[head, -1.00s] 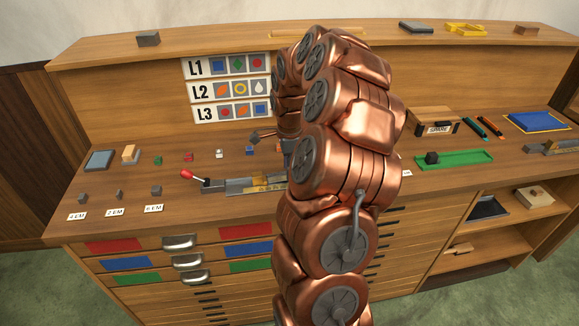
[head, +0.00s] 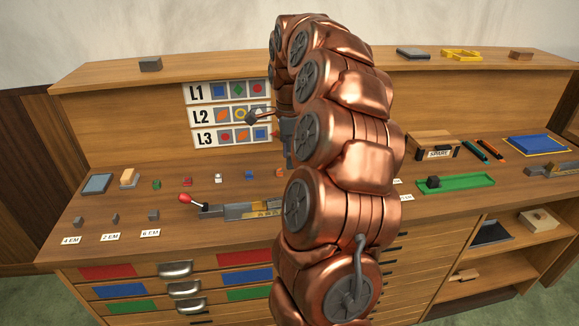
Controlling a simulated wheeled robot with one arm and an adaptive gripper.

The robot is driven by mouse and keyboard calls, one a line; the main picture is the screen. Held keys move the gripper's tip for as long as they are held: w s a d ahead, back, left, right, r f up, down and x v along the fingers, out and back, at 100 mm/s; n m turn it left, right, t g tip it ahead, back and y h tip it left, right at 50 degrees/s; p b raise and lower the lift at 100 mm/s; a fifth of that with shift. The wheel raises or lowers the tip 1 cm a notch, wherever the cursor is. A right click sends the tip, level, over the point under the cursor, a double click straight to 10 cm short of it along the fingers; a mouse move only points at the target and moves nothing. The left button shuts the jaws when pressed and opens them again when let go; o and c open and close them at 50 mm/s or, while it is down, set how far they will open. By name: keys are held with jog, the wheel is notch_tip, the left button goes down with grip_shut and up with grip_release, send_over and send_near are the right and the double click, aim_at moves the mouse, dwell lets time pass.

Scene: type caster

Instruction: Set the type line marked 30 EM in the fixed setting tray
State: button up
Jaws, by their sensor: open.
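My gripper (head: 262,122) shows only partly at the left edge of my copper arm, in front of the line chart. One dark-tipped finger sticks out to the left; the rest is hidden behind the arm. It is open, and I see nothing held in it. A grey metal tray (head: 232,211) with a brass-coloured, marked part and a red-knobbed lever (head: 186,198) lies on the bench, its right end hidden by my arm. I cannot tell whether this is the fixed setting tray. No 30 EM marking is readable.
Small blocks (head: 153,215) stand behind cards marked 4 EM, 2 EM and 6 EM at left. Small coloured pieces (head: 187,182) line the bench behind. A chart (head: 203,115) shows L1, L2 and L3. A green tray (head: 460,183) and a SPARE box (head: 431,142) are at right.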

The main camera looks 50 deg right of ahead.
jog(key=shift+r, duration=0.25)
jog(key=s+a+n, duration=0.2)
jog(key=a+n, duration=0.4)
jog(key=a, duration=0.4)
jog(key=s+a+n, duration=0.3)
jog(key=a+n, duration=0.3)
jog(key=a, duration=0.4)
jog(key=s+a+f+n+g, duration=0.1)
jog(key=s+a+f+n, duration=0.2)
jog(key=s+a+n, duration=0.3)
jog(key=s+a+f+n, duration=0.4)
jog(key=s+a+n, duration=0.2)
jog(key=s, duration=0.6)
jog(key=shift+s+a+f+n+g, duration=0.15)
jog(key=shift+s+a+n+g, duration=0.2)
jog(key=shift+n, duration=0.35)
jog(key=shift+d, duration=0.15)
